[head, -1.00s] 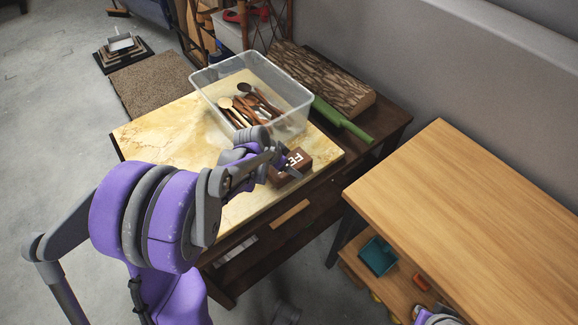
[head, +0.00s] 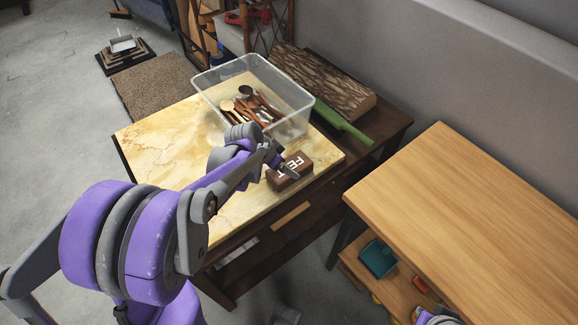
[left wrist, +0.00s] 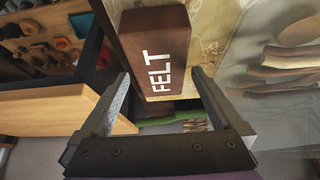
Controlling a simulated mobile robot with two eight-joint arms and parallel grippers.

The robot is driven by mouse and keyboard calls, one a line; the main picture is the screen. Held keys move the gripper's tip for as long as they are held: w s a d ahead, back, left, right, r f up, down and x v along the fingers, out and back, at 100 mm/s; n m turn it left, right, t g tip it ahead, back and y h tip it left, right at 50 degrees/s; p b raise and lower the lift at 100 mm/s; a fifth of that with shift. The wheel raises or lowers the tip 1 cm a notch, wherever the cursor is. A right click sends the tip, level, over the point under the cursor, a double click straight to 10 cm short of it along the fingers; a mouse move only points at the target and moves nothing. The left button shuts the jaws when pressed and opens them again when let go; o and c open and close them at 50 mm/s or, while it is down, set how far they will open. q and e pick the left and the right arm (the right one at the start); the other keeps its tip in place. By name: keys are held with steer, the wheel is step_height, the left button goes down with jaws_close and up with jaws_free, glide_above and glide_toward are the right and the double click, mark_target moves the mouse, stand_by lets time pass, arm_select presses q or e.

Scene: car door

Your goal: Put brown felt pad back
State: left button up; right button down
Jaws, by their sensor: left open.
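The brown felt pad (head: 297,163) is a dark brown block with white letters reading FELT. It lies on the yellow marbled tabletop (head: 165,150), near its right edge. My left gripper (head: 281,165) is at the pad and partly covers its lettering in the head view. In the left wrist view the gripper (left wrist: 160,76) is open, with the pad (left wrist: 157,45) ahead of and partly between its two fingers. No grip on the pad shows.
A clear plastic bin (head: 292,128) with wooden spoons stands just behind the pad. A green object (head: 345,124) and a bark-textured block (head: 325,85) lie behind it. A bare wooden table (head: 470,210) stands to the right, above a shelf with a teal tray (head: 378,258).

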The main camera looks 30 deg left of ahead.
arm_select(q)
steer(key=p+v, duration=0.1)
steer(key=v, duration=0.6)
steer(key=shift+r, duration=0.15)
steer(key=s+d+n+y, duration=0.1)
steer(key=s+d+n, duration=0.1)
steer(key=s+d, duration=0.4)
steer(key=s+d+f+n+y, duration=0.1)
steer(key=s+d+n, duration=0.1)
steer(key=s+d, duration=0.4)
steer(key=s, duration=0.5)
steer(key=shift+s+d+f+g, duration=0.2)
steer(key=shift+s+f+g, duration=0.1)
steer(key=shift+s, duration=0.1)
step_height(320, 180, up, 8)
steer(key=w+p, duration=0.1)
steer(key=p, duration=0.6)
steer(key=shift+f, duration=0.2)
steer(key=shift+w, duration=0.15)
